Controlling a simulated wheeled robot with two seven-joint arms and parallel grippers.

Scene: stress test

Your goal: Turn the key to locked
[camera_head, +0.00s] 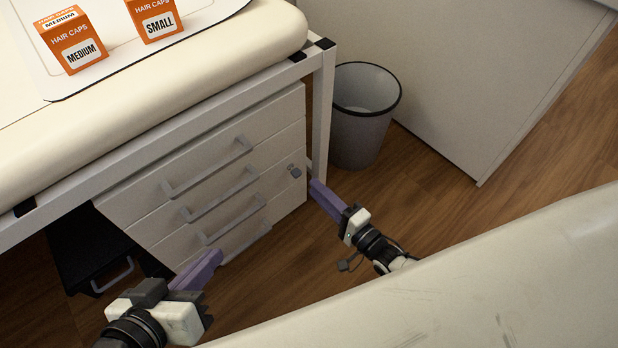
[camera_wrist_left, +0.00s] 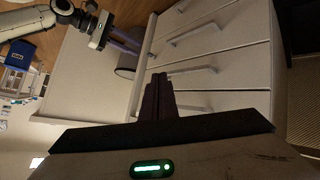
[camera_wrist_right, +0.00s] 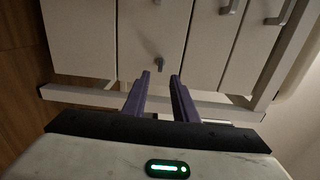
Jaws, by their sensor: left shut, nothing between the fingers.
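The key (camera_head: 294,171) is a small grey piece standing out of the lock on the right side of the white drawer unit (camera_head: 285,195). In the right wrist view the key (camera_wrist_right: 159,64) shows just beyond the fingertips, roughly midway between them. My right gripper (camera_head: 314,184) is open, its purple fingers (camera_wrist_right: 160,76) apart with nothing between them; it points at the key and looks apart from it. My left gripper (camera_head: 216,256) is shut and empty, low in front of the drawers, as its closed fingers (camera_wrist_left: 159,78) show in the left wrist view.
A grey waste bin (camera_head: 362,135) stands right of the drawer unit. A table leg (camera_head: 322,125) rises beside the key. Several drawer handles (camera_head: 208,170) stick out left of the key. Orange boxes (camera_head: 72,40) sit on the padded table above. A black case (camera_head: 95,250) is at lower left.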

